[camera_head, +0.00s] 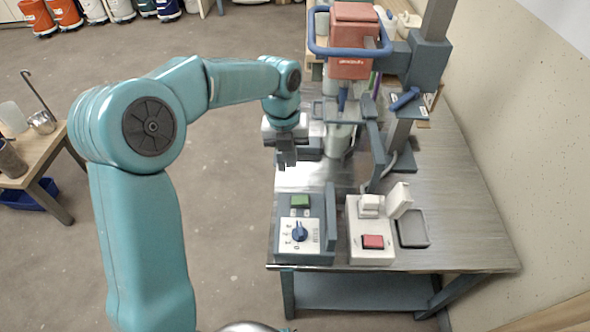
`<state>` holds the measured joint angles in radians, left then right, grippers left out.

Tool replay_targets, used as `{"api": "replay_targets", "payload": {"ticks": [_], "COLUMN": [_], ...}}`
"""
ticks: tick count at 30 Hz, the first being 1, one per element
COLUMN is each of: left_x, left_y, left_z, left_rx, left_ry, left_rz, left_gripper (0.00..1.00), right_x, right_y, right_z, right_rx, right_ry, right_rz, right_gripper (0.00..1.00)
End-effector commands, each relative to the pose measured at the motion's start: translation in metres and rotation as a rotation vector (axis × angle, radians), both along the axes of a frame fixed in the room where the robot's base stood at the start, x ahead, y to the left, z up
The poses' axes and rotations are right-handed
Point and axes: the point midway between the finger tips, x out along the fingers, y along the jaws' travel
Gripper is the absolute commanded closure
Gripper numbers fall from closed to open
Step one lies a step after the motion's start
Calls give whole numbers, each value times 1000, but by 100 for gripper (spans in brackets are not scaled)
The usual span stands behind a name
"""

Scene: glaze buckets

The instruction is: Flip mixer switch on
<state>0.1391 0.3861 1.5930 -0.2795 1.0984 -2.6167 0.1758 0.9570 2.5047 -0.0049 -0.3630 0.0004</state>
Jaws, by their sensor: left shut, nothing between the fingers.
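The mixer (352,40) has a red-orange motor head with a blue handle bar, mounted on a grey column at the back of the metal-topped bench (450,190). At the bench's front stand two controls: a grey control box (318,250) with a green button (300,201) and a blue dial (299,233), and a white switch box (371,256) with a red button (373,242) and a raised white part behind it. I cannot tell which is the mixer switch. My left gripper (287,162) is shut and empty, pointing down behind the grey box, apart from both controls. My right gripper is not in view.
A small grey tray (412,230) lies right of the white box. A grey upright plate stands between the controls and the mixer. A wooden stool (38,165) with a metal ladle is at the left. Buckets line the far wall. The floor between is clear.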

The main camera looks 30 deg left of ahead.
Motion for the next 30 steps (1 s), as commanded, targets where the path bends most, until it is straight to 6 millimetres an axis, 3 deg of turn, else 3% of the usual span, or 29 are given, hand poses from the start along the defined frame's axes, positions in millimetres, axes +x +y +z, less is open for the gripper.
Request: {"api": "replay_targets", "payload": {"ticks": [1, 5, 10, 17, 20, 30], "left_x": [2, 5, 5, 5, 6, 12], "left_y": [-1, -5, -7, -8, -9, -20], "left_z": [-8, -7, 0, -5, -18, -89], "left_rx": [-12, -47, -57, -56, -56, -56], "left_ry": [-13, -44, -49, -46, -45, -44], "left_rz": [3, 2, 2, 2, 2, 3], "left_gripper": [100, 100, 100, 100, 100, 100], "right_x": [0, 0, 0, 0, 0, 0], "right_y": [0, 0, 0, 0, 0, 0], "right_z": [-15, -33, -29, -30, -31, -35], "right_rx": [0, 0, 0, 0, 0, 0], "right_ry": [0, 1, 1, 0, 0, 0], "right_rz": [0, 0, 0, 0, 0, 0], "right_gripper": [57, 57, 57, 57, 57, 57]}}
